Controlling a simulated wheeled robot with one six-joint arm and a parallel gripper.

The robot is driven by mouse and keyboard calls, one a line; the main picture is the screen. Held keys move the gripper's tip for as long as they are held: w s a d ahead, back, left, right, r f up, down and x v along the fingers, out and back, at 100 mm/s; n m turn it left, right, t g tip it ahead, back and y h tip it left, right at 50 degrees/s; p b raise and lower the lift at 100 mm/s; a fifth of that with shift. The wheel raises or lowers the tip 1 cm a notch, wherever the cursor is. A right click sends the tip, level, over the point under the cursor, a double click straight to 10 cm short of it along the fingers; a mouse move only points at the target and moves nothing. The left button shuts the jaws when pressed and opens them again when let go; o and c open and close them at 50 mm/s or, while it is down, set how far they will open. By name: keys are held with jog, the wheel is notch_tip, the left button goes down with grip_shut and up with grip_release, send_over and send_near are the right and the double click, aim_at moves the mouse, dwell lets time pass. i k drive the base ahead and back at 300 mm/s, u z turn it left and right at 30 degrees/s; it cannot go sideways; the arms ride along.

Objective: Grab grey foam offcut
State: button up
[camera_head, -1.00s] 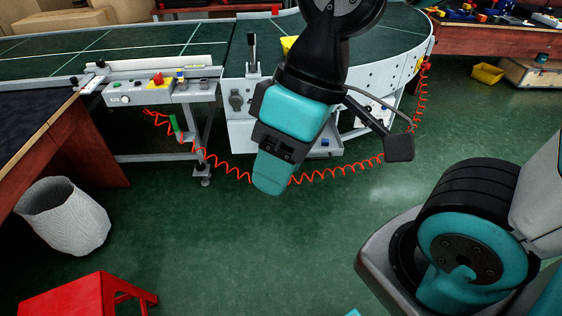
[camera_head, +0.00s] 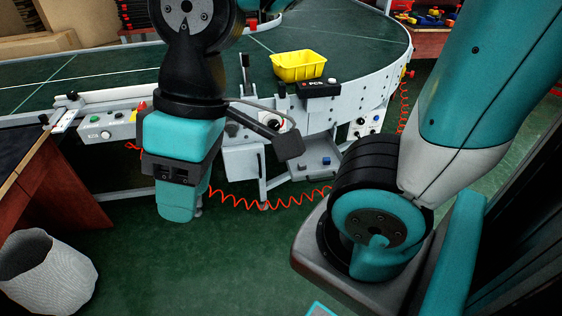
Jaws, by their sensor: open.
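I cannot make out a grey foam offcut anywhere in the head view. My gripper (camera_head: 178,205) hangs pointing down left of centre, in front of the conveyor's near side. It is open, seen side-on, with nothing visible in it. The curved conveyor (camera_head: 345,40) has a dark green belt and a pale metal side. My arm hides part of the belt and side panel behind it.
A yellow bin (camera_head: 299,65) stands on the belt beside a black control box (camera_head: 318,88). A coiled red hose (camera_head: 262,203) hangs below the conveyor. A white ribbed basket (camera_head: 45,275) stands at lower left by a dark-topped table (camera_head: 25,150). Green floor lies between.

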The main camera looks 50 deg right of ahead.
aim_at(301, 166)
jog(key=z, duration=0.2)
jog(key=i, duration=0.75)
jog(key=z, duration=1.1)
jog(key=i, duration=0.6)
jog(key=z, duration=0.65)
